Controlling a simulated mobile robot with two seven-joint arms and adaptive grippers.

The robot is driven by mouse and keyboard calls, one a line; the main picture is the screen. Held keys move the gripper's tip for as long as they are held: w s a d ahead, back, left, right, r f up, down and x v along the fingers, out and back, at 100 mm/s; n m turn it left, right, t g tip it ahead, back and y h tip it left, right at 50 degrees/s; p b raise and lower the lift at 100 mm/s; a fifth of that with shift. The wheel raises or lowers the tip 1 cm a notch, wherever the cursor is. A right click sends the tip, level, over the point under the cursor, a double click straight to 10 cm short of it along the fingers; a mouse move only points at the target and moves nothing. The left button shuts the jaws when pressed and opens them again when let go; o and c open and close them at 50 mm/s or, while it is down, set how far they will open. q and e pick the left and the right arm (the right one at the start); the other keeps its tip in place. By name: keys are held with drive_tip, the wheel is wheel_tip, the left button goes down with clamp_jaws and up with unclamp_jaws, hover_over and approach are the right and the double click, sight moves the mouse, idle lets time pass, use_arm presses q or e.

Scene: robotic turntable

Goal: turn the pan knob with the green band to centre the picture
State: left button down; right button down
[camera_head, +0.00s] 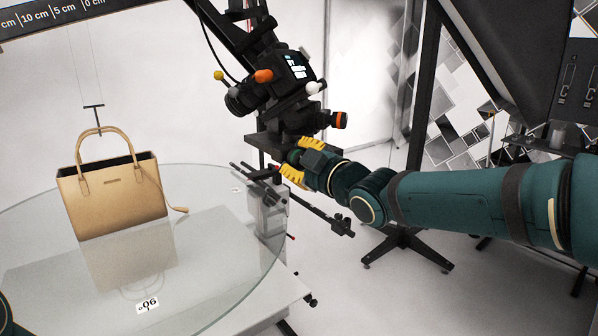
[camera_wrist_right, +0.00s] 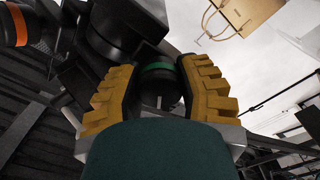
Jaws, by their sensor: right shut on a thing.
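The pan knob with the green band (camera_head: 293,156) is on the camera head under the black camera (camera_head: 275,82). My right gripper (camera_head: 299,160) reaches in from the right, and its yellow fingers are shut on the knob. In the right wrist view, the green band (camera_wrist_right: 158,69) lies between the two yellow fingers (camera_wrist_right: 160,82). The knob's near end is partly hidden there by the gripper body. The camera points left toward a tan handbag (camera_head: 115,192). Its small screen (camera_head: 295,68) is too small to read. My left gripper is not in view.
The bag is at a round glass turntable (camera_head: 225,215), with thin lines above its handles. Another knob, with an orange band (camera_head: 339,120), is just above my right gripper. Rods (camera_head: 320,215) stick out below it. A dark stand (camera_head: 408,245) is on the floor behind my arm.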

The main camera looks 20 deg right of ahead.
idle(0.5)
drive_tip(key=c, duration=0.5)
unclamp_jaws()
drive_tip(key=shift+w, duration=0.1)
drive_tip(key=v, duration=1.2)
